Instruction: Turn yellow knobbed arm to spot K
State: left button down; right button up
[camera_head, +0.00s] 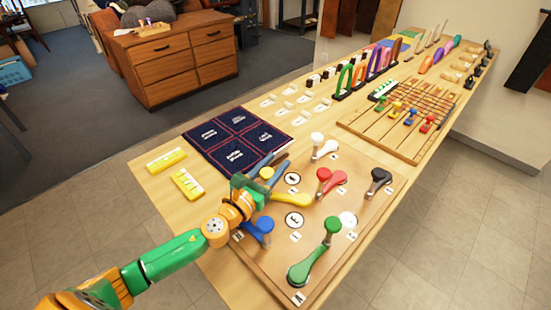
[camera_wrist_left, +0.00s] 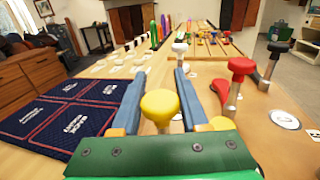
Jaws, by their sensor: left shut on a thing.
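The yellow knobbed arm (camera_head: 292,200) is on a wooden board, with its round yellow knob (camera_head: 267,173) at the left end. In the left wrist view the knob (camera_wrist_left: 160,105) stands upright between the two blue fingers. My left gripper (camera_head: 266,168) is shut on the yellow knob, reaching over the board's left side. I cannot make out which of the small letter tags, such as the tag (camera_head: 294,236), reads K. My right gripper is not in view.
A blue knob (camera_head: 264,224) stands close beside my left wrist. Red (camera_head: 324,174), white (camera_head: 317,138), black (camera_head: 379,174) and green (camera_head: 333,225) knobbed arms share the board. A dark blue mat (camera_head: 238,138) and two yellow blocks (camera_head: 186,183) lie to the left.

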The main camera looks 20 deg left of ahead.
aim_at(263, 177)
pick_arm(q)
jog(key=shift+y, duration=0.3)
jog(key=shift+c, duration=2.2)
grip_release()
jog(key=shift+a, duration=0.1)
jog(key=shift+s+f, duration=0.1)
jog(key=shift+s, duration=0.3)
jog(key=s, duration=0.3)
jog(key=s+b, duration=0.1)
jog(key=s, duration=0.1)
jog(key=shift+s+a, duration=0.2)
jog(key=shift+a, duration=0.2)
jog(key=shift+s, duration=0.45)
